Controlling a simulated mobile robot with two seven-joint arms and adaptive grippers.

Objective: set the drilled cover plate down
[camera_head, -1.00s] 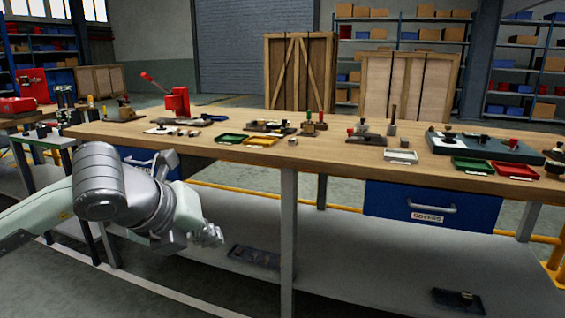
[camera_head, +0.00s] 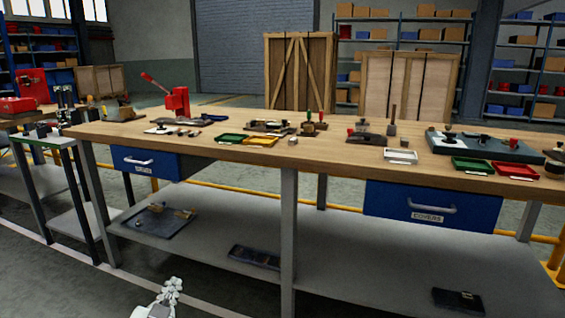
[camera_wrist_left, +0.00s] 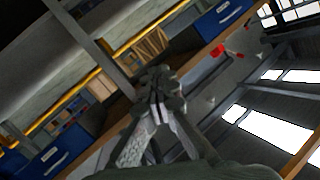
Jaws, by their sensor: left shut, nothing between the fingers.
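My left gripper (camera_head: 172,288) is low at the bottom edge of the head view, in front of the bench and below the lower shelf. Its fingers are together and empty; they also show closed in the left wrist view (camera_wrist_left: 158,100). I cannot pick out the drilled cover plate for certain. A dark flat piece (camera_head: 255,258) lies on the lower shelf, and another dark piece (camera_head: 458,300) lies further right on it. Their details are too small to tell. My right gripper is not in view.
The wooden bench top (camera_head: 350,155) carries a red lever press (camera_head: 178,102), small trays and parts. Blue drawers hang below, one labelled COVERS (camera_head: 430,208). A dark tray (camera_head: 158,222) with small parts sits on the lower shelf (camera_head: 340,270), which has clear stretches between items.

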